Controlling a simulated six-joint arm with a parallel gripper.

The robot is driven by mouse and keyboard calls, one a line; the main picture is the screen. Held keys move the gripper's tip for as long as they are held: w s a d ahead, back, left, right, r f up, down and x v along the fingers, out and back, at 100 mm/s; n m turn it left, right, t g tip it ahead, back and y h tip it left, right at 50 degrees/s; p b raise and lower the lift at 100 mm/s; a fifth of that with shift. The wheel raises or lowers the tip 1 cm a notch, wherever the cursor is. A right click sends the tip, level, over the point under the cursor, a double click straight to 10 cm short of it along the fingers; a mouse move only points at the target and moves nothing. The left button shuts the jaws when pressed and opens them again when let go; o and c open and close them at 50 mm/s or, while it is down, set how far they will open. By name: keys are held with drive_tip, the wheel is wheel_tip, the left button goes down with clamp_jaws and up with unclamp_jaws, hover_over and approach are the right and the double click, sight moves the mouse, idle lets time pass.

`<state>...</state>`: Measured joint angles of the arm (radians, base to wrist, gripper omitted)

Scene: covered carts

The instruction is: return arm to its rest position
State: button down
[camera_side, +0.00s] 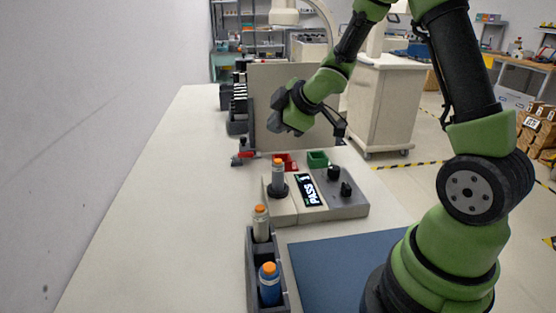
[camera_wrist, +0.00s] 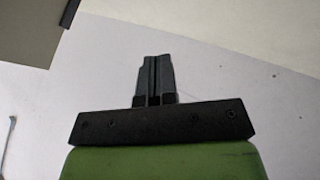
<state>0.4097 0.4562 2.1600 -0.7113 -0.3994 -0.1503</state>
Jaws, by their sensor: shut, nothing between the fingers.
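My gripper (camera_side: 277,127) hangs in the air above the far part of the white table, in front of a beige upright panel. In the wrist view its two dark fingers (camera_wrist: 154,78) are together with nothing between them. Below and nearer the camera stands a grey test device (camera_side: 348,206) with a display reading "PASS". A vial with an orange cap (camera_side: 277,174) stands upright in the device's dark round socket. My gripper is clear of the device and the vial.
A dark rack (camera_side: 252,262) at the front holds two orange-capped vials, one pale (camera_side: 261,224) and one blue (camera_side: 269,288). A blue mat (camera_side: 340,262) lies beside it. Red (camera_side: 288,163) and green (camera_side: 318,159) bins sit behind the device. The table's left side is clear.

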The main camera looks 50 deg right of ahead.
drive_tip(key=shift+r, duration=0.1)
idle(0.4)
drive_tip(key=s+a+r+m+g+h, duration=0.1)
drive_tip(key=s+a+r+m, duration=0.35)
drive_tip(key=s+r, duration=0.2)
drive_tip(key=s+a+r+m, duration=0.3)
drive_tip(key=s+r+m, duration=0.2)
drive_tip(key=s, duration=0.2)
drive_tip(key=s+a+m+g+y, duration=0.1)
drive_tip(key=s+a+m+y, duration=0.1)
drive_tip(key=s+a, duration=0.4)
drive_tip(key=shift+s+a+m+y, duration=0.15)
drive_tip(key=shift+s+m+y, duration=0.2)
drive_tip(key=shift+s+y, duration=0.45)
drive_tip(key=shift+s+r, duration=0.1)
